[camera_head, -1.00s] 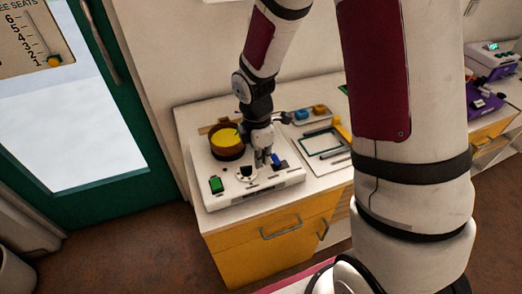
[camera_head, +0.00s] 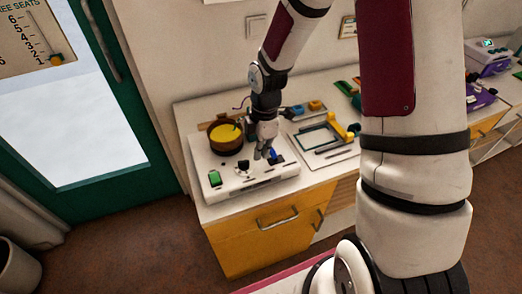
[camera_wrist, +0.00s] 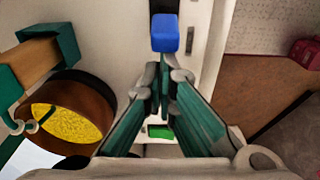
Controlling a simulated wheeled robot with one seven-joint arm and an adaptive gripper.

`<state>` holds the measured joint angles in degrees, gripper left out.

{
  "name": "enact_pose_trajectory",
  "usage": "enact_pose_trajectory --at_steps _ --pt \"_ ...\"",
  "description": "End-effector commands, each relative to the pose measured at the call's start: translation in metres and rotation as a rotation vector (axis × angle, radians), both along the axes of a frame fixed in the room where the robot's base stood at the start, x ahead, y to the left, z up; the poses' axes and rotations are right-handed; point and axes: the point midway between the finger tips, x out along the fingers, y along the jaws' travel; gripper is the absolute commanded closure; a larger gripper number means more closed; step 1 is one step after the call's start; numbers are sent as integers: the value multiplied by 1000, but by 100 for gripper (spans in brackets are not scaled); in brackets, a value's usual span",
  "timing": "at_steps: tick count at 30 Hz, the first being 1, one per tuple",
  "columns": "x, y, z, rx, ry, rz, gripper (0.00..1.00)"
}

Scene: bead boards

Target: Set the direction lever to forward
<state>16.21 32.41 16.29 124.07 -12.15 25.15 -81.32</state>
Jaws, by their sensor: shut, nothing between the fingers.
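A blue lever handle (camera_head: 277,156) stands in a dark slot at the right part of a white control box (camera_head: 203,165). The wrist view shows the blue handle (camera_wrist: 165,33) at top centre, just beyond my fingertips. My gripper (camera_head: 264,154) is shut and empty, just left of the blue handle in the head view. In the wrist view my gripper (camera_wrist: 166,78) points at the slot below the handle; I cannot tell whether it touches. No direction marking is legible.
On the box are a green switch (camera_head: 214,178), a black knob (camera_head: 243,167) and a brown round pot (camera_head: 225,146) with yellow contents. A tray (camera_head: 319,139) with a yellow part lies to the right. A teal door (camera_head: 133,186) is at the left.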

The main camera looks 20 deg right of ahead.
Motion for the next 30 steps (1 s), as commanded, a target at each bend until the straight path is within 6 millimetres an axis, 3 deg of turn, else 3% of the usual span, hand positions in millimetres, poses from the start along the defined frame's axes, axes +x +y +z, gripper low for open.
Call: enact_pose_trajectory --at_steps 20,30 --pt "-2 -31 15 433 0 -9 100" --pt "0 -29 16 431 0 0 100"
